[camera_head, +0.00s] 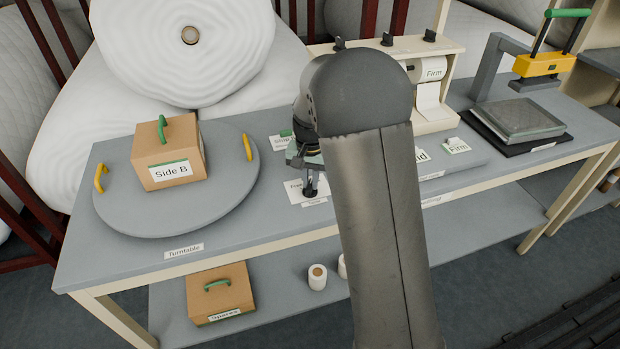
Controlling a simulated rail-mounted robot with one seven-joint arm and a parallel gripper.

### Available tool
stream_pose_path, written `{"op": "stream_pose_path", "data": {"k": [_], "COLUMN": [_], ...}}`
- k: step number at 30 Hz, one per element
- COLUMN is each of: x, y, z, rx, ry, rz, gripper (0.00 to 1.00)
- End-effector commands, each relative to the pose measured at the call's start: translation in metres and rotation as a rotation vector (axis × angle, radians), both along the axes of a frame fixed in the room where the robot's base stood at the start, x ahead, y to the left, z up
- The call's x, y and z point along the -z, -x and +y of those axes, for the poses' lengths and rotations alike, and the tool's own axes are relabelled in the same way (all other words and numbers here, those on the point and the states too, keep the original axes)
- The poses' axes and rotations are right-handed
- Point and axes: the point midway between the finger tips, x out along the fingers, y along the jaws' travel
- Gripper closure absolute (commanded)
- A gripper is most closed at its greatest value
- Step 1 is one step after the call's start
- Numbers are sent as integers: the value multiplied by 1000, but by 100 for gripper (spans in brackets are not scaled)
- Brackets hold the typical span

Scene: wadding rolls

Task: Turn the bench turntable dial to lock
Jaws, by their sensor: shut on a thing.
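The turntable (215,210) is a round grey disc on the left of the bench (130,265), with a yellow handle (101,178) on its left and another (247,147) on its right. A cardboard box labelled "Side B" (171,172) with a green handle sits on it. My gripper (310,188) points down at the bench just right of the turntable. It is shut on a small dark thing at the dial's place, most likely the dial, which the fingers largely hide. A white label (294,186) starting "Fre" lies beside it. The dial's pointing direction cannot be made out.
My arm covers the bench middle. A cream stand with a "Firm" roll (433,70) is behind it. A yellow press (545,65) and a grey pad (520,117) are at right. A "Spares" box (217,295) and a small roll (317,277) sit on the lower shelf.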

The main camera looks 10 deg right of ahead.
Motion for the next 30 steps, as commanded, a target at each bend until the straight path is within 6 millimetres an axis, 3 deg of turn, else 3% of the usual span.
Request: {"op": "stream_pose_path", "data": {"k": [9,26,27,29,30], "x": [-1,-1,-1,-1,-1], "y": [0,0,0,0,0], "z": [0,0,-1,-1,-1], "rx": [130,162,162,161,161], "ry": [0,-1,-1,-1,-1], "rz": [-1,-3,-3,-3,-2], "gripper": [100,100,83,66,66]}}
